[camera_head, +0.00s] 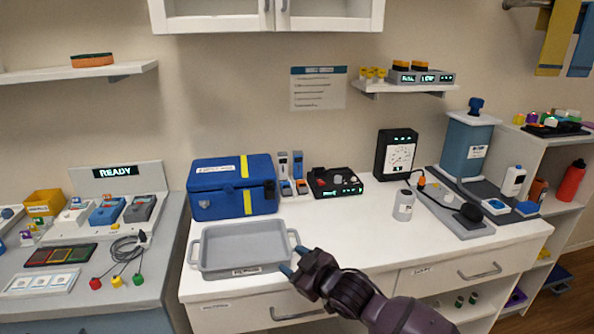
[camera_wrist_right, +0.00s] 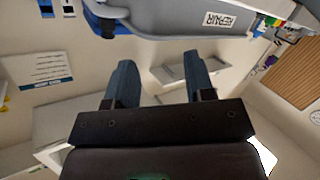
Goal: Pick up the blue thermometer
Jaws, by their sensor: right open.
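Two slim handheld devices stand side by side in a small holder on the white counter, right of the blue case. The right one (camera_head: 298,164) looks blue and grey and may be the blue thermometer; the left one (camera_head: 283,165) looks greyer. At this size I cannot tell for sure. My right gripper (camera_head: 292,260) is at the right end of the grey tray, well in front of the devices. Its two blue fingers are apart and empty in the wrist view (camera_wrist_right: 160,78). My left gripper is not in view.
The grey tray (camera_head: 213,269) lies in front of the blue case (camera_head: 232,203). A black device (camera_head: 335,182) stands right of the holder. A grey bottle (camera_head: 403,205) and a black meter (camera_head: 396,154) stand farther right. The counter's middle is clear.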

